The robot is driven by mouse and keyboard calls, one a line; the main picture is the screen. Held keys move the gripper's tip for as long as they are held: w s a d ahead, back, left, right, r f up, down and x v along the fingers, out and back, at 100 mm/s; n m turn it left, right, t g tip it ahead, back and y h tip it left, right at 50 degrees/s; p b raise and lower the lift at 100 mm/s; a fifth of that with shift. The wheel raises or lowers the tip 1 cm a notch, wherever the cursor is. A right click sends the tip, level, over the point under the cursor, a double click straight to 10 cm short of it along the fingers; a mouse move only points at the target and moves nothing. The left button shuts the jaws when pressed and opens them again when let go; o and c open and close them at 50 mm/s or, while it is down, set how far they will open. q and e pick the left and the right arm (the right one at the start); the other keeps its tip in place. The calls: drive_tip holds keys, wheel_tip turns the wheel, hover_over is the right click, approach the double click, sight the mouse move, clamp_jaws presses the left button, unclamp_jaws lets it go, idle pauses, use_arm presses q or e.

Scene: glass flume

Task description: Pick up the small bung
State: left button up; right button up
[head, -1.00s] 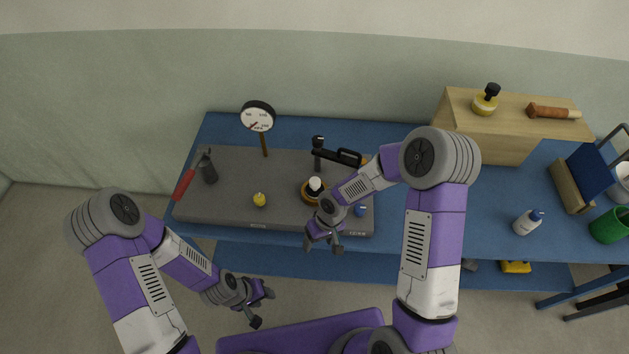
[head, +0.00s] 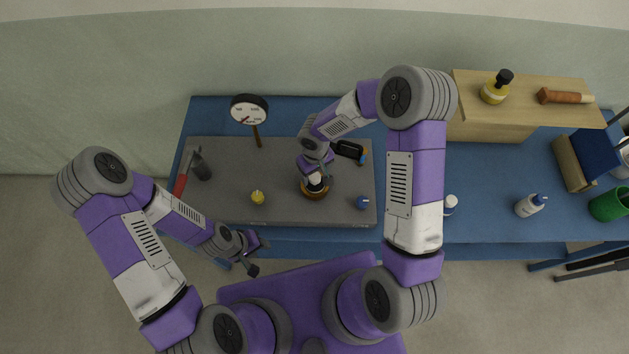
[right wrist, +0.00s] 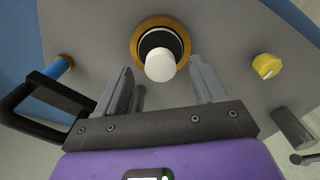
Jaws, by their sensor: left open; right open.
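A small white round-topped piece, which I take for the small bung (right wrist: 160,65), stands in a black ring inside a brown round base on the grey board. In the head view the bung (head: 315,179) is partly covered by my right gripper (head: 316,172). In the right wrist view my right gripper (right wrist: 161,74) is open, with one finger on each side of the bung in the picture. The fingers look apart from it; whether they are down at its height I cannot tell. My left gripper (head: 254,256) is open and empty, in front of the table edge.
The grey board (head: 225,204) lies on the blue table (head: 480,190). A wooden box (head: 490,128) stands at right.

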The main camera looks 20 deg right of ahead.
sight(314, 175)
wheel_tip(314, 175, down, 4)
drive_tip(key=shift+w, duration=0.15)
drive_tip(key=c, duration=1.2)
drive_tip(key=shift+o, duration=0.2)
drive_tip(key=shift+r, duration=0.1)
